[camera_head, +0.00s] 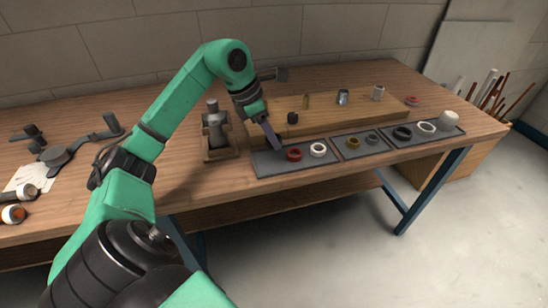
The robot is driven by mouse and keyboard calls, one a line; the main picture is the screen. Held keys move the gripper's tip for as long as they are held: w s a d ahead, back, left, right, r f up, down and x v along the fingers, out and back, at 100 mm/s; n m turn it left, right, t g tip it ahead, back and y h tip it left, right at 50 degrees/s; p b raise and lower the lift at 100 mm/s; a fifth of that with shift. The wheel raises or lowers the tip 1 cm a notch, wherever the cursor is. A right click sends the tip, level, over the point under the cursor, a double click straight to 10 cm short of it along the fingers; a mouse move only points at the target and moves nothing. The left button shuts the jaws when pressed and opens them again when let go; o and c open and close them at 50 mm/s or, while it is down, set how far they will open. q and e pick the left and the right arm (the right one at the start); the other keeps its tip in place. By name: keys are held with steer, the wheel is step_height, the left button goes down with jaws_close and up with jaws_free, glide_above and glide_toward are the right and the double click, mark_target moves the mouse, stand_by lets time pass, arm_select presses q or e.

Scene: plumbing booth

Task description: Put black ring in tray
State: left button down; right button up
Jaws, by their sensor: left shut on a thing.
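My left gripper (276,147) reaches down over the left part of the left grey tray (262,163). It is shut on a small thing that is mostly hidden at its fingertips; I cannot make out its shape. A red ring (294,154) and a white ring (318,150) lie in this tray, just right of the gripper. A black ring (402,133) lies in the right grey tray (411,144). My right gripper is not in view.
A middle tray (348,153) holds a brass ring and a grey ring. A wooden board (330,116) behind holds several small fittings.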

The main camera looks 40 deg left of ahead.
mark_target(276, 161)
arm_select(q)
step_height(276, 161, down, 6)
steer(key=shift+f, duration=0.1)
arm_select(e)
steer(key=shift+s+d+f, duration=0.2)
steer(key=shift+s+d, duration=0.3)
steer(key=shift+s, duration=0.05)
arm_select(q)
steer(key=shift+f, duration=0.15)
steer(key=shift+c, duration=1.4)
jaws_free()
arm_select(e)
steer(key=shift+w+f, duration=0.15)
